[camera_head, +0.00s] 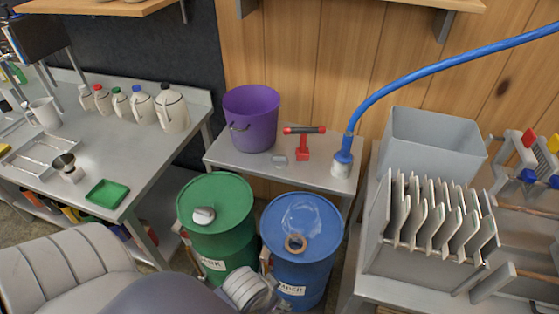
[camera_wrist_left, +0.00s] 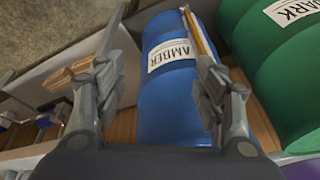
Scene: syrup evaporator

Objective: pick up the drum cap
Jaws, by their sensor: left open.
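A pale grey cap (camera_head: 203,215) sits on the top of the green drum (camera_head: 232,194). A small grey disc-like piece (camera_head: 279,160) lies on the metal table; I cannot tell whether it is also a cap. My right gripper is not in view.
A purple bucket (camera_head: 251,118), a red tool (camera_head: 304,142) and a blue hose (camera_head: 420,75) are on the metal table (camera_head: 225,155) behind the drums. Jugs stand on the left bench (camera_head: 130,150). A grey rack of plates (camera_head: 430,225) stands at right.

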